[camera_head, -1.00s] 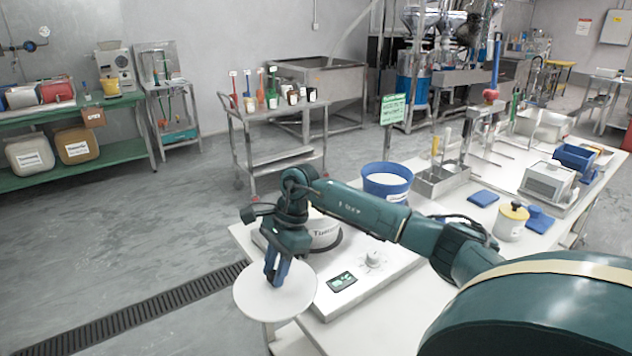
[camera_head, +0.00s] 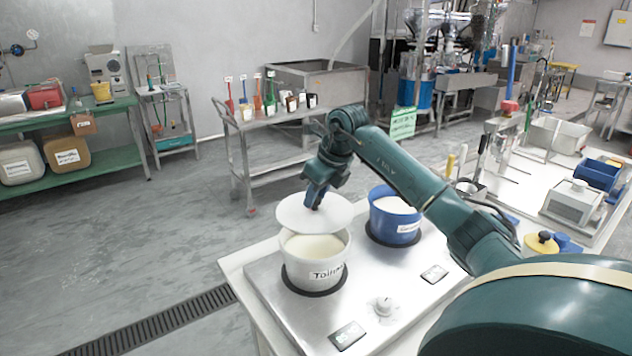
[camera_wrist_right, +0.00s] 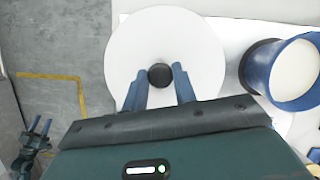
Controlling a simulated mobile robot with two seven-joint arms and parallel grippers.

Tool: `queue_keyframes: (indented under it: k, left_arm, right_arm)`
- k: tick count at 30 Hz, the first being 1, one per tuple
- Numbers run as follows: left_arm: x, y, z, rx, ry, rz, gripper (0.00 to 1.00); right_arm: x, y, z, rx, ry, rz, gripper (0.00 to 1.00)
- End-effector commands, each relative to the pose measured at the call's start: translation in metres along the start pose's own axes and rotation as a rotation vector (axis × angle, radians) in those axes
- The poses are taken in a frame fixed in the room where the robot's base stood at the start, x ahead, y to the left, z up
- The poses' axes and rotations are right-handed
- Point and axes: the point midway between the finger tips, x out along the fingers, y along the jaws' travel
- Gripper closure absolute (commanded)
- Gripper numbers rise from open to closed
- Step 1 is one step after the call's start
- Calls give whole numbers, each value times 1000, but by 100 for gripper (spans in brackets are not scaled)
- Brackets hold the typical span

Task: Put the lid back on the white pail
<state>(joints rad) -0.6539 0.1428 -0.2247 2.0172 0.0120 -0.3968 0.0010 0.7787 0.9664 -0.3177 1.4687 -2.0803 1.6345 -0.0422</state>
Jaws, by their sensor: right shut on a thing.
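The white pail (camera_head: 316,268) stands open on the left part of the steel hotplate, with pale contents showing and a dark ring around its base. The round white lid (camera_head: 290,213) is held above the pail's far side, roughly level and apart from its rim. My right gripper (camera_head: 314,203) is shut on the lid's dark knob (camera_wrist_right: 160,76). In the right wrist view the lid (camera_wrist_right: 168,33) hides the white pail below it. My left gripper (camera_wrist_right: 42,126) seems to show at the lower left of the right wrist view, too small to judge.
A blue pail (camera_head: 393,217) with white contents stands right behind the white pail; it also shows in the right wrist view (camera_wrist_right: 262,72). The hotplate (camera_head: 385,285) has a knob and small displays. A steel cart (camera_head: 240,150) stands behind on the floor.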

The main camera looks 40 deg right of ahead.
Motion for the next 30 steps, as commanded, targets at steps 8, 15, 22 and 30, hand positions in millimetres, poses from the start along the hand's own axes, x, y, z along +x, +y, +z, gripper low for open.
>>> queue_keyframes:
  k: [8,15,22,30]
  left_arm:
    - [0,0,4,4,-4,1,49]
    - [3,1,15,8,-6,9,49]
    - [10,9,15,19,31,33,49]
    - [13,14,8,26,72,51,49]
  right_arm:
    - [2,0,-1,0,-1,0,96]
    - [15,1,-6,-1,1,1,96]
    - [36,0,-15,0,0,1,96]
    - [55,0,-23,0,0,-1,96]
